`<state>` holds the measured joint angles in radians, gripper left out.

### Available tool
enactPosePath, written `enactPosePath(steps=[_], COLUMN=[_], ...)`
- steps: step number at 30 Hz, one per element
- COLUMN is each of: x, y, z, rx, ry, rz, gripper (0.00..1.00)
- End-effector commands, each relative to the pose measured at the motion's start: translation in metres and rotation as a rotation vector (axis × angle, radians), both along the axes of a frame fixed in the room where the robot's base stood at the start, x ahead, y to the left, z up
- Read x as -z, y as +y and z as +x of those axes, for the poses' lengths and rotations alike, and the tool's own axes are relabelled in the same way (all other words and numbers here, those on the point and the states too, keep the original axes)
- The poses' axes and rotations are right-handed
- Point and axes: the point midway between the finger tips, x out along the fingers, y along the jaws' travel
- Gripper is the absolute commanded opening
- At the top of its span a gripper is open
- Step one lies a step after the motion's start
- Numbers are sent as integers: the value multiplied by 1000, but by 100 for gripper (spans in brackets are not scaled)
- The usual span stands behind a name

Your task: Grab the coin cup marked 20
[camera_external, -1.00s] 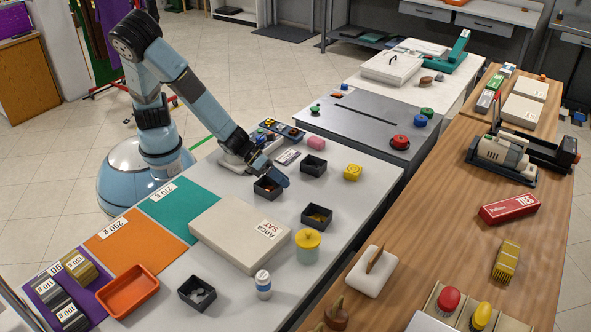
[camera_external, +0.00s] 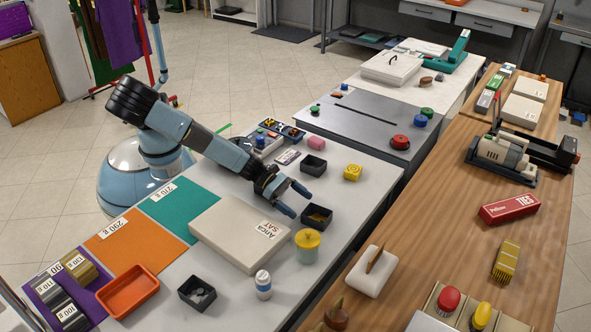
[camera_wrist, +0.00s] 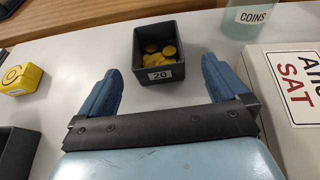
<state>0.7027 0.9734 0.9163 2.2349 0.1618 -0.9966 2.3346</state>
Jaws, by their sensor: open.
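The coin cup marked 20 (camera_wrist: 181,72) is a black square cup with yellow coins inside and a white "20" label on its near wall. It stands upright on the white counter, and it also shows in the external view (camera_external: 317,223). My gripper (camera_wrist: 160,66) is open and empty, its two blue fingers spread to the left and right of the cup's near side in the wrist view. In the external view my gripper (camera_external: 301,203) hangs just behind and left of the cup.
A pale green jar labelled COINS (camera_wrist: 250,25) with a yellow lid (camera_external: 307,238) stands close to the cup. A white box (camera_external: 235,228) lies left of it. Another black cup (camera_external: 314,168) and a yellow block (camera_external: 352,172) stand behind. A cup with silver coins (camera_external: 197,293) is in front.

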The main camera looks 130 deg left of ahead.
Motion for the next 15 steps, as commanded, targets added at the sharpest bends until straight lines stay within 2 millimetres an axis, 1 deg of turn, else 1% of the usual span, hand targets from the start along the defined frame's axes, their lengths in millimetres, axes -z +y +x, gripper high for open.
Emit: enactPosePath(steps=[1,3,6,13,15], x=[4,7,12,15,17], y=[1,3,3,5,7], z=[8,18,28,39,47], rx=[0,0,0,-2,-1], ry=[0,-1,0,0,-1], rz=[0,-1,-1,-1,-3], gripper=[100,100,100,100,100])
